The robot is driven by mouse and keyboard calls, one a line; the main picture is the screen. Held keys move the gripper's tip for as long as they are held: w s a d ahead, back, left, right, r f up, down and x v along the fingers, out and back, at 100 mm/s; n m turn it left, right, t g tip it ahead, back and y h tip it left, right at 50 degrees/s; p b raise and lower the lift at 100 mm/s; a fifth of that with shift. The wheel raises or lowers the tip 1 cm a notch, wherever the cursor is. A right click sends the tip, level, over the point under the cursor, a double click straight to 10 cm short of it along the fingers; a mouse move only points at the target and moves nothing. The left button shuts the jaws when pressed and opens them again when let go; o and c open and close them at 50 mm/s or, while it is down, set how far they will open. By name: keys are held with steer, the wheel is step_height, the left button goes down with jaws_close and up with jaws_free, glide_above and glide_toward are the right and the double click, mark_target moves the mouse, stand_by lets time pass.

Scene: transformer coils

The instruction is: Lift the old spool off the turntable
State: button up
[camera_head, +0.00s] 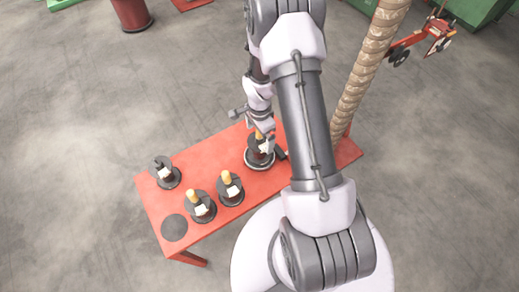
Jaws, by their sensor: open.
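The turntable (260,167) shows as a pale-rimmed round base on the red table. A dark spool (255,155) with a yellow-orange top and a white label stands upright on it. My gripper (264,143) is open, close above and beside the top of this spool, and partly covers it. I cannot tell whether the fingers touch the spool.
The red table (205,163) also holds a spool with a dark top (166,173), two spools with yellow tops (201,208) (230,189) and a bare dark disc (174,228). A rope-wrapped post (368,70) stands behind the table's right end. My arm hides part of the table.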

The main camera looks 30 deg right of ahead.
mark_target(257, 154)
step_height(257, 154, down, 2)
steer(key=shift+w+f, duration=0.1)
steer(key=shift+f, duration=0.15)
steer(key=shift+r, duration=0.15)
steer(key=shift+c, duration=0.9)
steer(key=c, duration=1.7)
